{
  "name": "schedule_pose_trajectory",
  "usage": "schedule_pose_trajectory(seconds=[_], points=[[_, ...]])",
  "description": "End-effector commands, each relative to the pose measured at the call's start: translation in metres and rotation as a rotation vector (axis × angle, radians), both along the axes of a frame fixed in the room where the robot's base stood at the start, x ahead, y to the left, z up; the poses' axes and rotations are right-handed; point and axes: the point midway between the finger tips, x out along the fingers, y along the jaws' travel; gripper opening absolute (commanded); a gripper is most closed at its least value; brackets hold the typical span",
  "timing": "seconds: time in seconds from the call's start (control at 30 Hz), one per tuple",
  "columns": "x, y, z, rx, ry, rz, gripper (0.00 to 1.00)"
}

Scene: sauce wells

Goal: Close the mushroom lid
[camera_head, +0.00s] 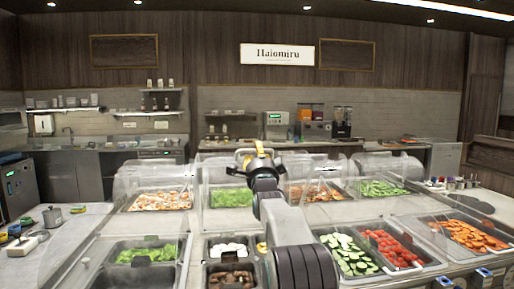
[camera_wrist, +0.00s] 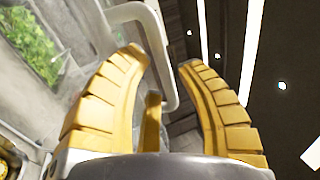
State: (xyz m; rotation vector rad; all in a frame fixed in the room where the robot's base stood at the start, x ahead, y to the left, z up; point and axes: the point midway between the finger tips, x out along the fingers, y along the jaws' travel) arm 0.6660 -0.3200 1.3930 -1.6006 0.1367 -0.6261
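My gripper (camera_head: 257,158) is raised over the back row of wells, near the clear lid (camera_head: 222,172) above a well of greens. In the wrist view my gripper (camera_wrist: 163,60) has its yellow fingers spread apart, with nothing held. A pale curved handle or frame bar (camera_wrist: 158,35) of a clear lid runs between and beyond the fingertips; I cannot tell whether they touch it. A pale brown sliced food (camera_head: 160,201), possibly the mushrooms, fills the back left well. The clear lid (camera_head: 140,178) behind it looks raised. My arm hides part of the middle wells.
Other clear lids (camera_head: 385,163) stand along the back row. Front wells hold cucumber (camera_head: 348,254), tomato (camera_head: 391,246), carrots (camera_head: 467,235) and leafy greens (camera_head: 147,252). A pot (camera_head: 53,217) sits on the left counter. The air above the front wells is mostly free.

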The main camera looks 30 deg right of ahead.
Motion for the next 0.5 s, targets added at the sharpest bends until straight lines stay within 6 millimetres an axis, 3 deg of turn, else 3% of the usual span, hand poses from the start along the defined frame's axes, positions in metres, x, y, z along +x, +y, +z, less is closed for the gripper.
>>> schedule_pose_trajectory(seconds=[0.5], points=[[0.0111,-0.0060,0.0033,0.000,0.001,0.000,0.32]])
